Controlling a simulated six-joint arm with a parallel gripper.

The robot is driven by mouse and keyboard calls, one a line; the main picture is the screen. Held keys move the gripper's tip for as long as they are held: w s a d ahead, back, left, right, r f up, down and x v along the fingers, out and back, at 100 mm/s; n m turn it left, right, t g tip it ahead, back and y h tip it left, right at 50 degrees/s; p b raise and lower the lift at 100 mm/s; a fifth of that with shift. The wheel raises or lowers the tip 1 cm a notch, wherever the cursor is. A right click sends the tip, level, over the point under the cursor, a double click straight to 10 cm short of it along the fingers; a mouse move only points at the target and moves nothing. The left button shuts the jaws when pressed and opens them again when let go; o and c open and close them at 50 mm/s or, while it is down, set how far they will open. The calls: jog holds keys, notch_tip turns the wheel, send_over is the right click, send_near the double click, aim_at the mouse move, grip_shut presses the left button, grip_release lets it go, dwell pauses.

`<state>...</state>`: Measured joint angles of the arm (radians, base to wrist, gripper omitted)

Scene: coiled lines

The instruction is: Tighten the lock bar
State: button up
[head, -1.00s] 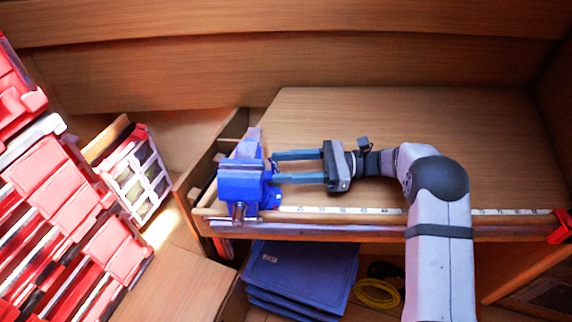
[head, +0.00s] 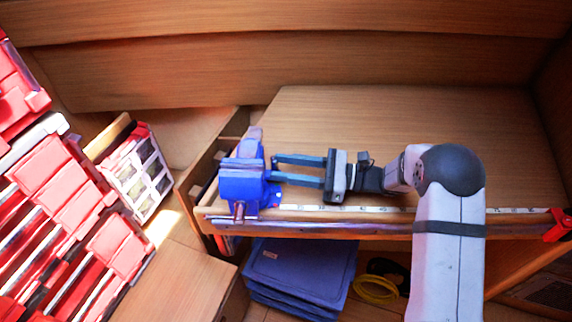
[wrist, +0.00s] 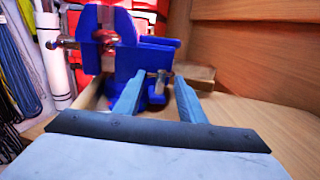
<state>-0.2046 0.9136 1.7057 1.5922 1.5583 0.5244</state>
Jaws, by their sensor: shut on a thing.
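A blue bench vise (head: 240,185) is mounted at the left front corner of the wooden bench top. In the wrist view the vise (wrist: 108,55) fills the upper middle. The lock bar (wrist: 160,82) is a small metal piece low on the vise's near side. My gripper (head: 273,167) reaches in from the right with two long blue-grey fingers. In the wrist view my gripper (wrist: 154,82) has its fingertips on either side of the lock bar and is shut on it. The exact contact is small and partly hidden in the head view.
A measuring strip (head: 400,209) runs along the bench's front edge, with a red clamp (head: 557,225) at its right end. Red bins (head: 70,190) stand at left. Blue folded sheets (head: 298,275) and a yellow coil (head: 375,290) lie below. The bench top behind my arm is clear.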

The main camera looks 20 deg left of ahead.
jog(key=o, duration=0.8)
jog(key=shift+d, duration=0.1)
jog(key=shift+w+d+b, duration=0.15)
jog(key=shift+d+b, duration=0.15)
jog(key=d, duration=0.1)
jog(key=d+b, duration=0.1)
jog(key=d, duration=0.1)
jog(key=w+d+b, duration=0.1)
jog(key=d, duration=0.1)
jog(key=shift+f, duration=0.1)
jog(key=shift+d+b, duration=0.4)
jog(key=shift+d, duration=0.35)
